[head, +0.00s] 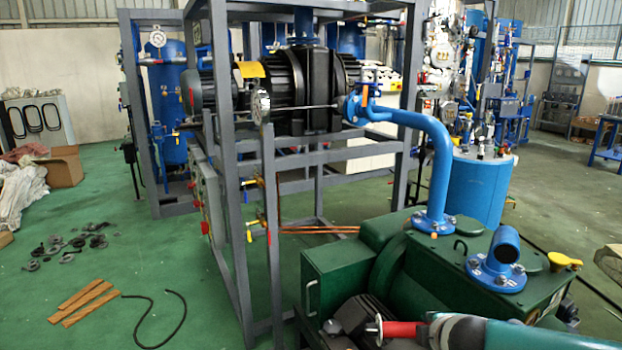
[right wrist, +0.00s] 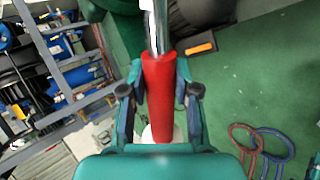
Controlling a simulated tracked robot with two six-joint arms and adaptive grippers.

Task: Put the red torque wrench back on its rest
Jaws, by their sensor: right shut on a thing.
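The red torque wrench shows in the head view as a short red handle (head: 401,329) at the bottom, level with the front of the green pump. In the right wrist view its red handle (right wrist: 158,95) lies between the two fingers of my right gripper (right wrist: 159,92), with a bright steel shaft (right wrist: 157,28) running out past the top edge. My right gripper (head: 428,328) is shut on the handle in the head view. The wrench's far end is cut off in the wrist view. I cannot make out the wrench's rest. My left gripper is not in view.
A green pump (head: 395,285) with blue pipe flanges (head: 497,268) is close beyond the wrench. A grey steel frame (head: 270,230) stands to its left. Wooden strips (head: 84,302) and a black hose (head: 160,320) lie on the green floor at left.

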